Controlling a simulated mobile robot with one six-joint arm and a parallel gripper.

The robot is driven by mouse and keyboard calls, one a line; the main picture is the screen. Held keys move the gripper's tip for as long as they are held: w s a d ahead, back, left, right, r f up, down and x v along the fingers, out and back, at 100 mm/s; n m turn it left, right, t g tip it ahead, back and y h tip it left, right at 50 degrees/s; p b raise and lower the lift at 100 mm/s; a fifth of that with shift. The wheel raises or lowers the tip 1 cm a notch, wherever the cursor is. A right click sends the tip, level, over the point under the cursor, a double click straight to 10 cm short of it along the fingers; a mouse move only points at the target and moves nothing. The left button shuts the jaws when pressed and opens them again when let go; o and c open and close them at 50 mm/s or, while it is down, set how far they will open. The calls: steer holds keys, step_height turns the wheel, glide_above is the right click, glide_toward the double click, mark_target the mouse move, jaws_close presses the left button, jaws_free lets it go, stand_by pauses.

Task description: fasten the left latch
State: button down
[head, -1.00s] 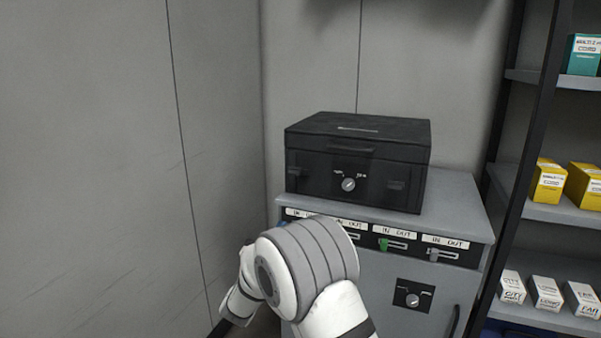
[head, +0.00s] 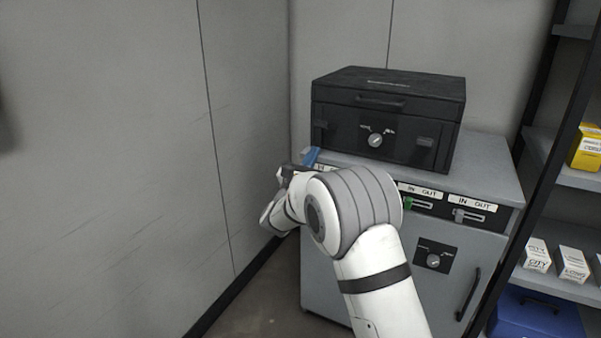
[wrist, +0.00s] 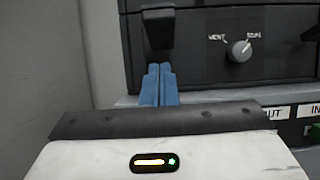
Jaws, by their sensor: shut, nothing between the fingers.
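A black case (head: 388,115) with a lid and a front dial (head: 376,140) sits on a grey cabinet. Its left latch (head: 322,132) is a small dark tab at the left of the front face. In the wrist view the left latch (wrist: 158,28) hangs at the top, just above and beyond my fingertips. The right latch (head: 424,141) is on the other side of the dial. My gripper (head: 311,156) is shut and empty, its blue fingers pressed together. In the wrist view the gripper (wrist: 160,72) points at the case front below the latch. Whether it touches is unclear.
The grey cabinet (head: 490,167) has a row of IN/OUT sliders, including a green one (head: 413,204), and a lower dial. A wall stands close on the left. A shelf (head: 560,172) with boxes is on the right.

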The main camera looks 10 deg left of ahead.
mark_target(326, 126)
steer(key=r, duration=0.1)
steer(key=w+r, duration=0.2)
steer(key=r, duration=0.1)
steer(key=shift+w+d+r+b, duration=0.1)
steer(key=shift+d+b, duration=0.3)
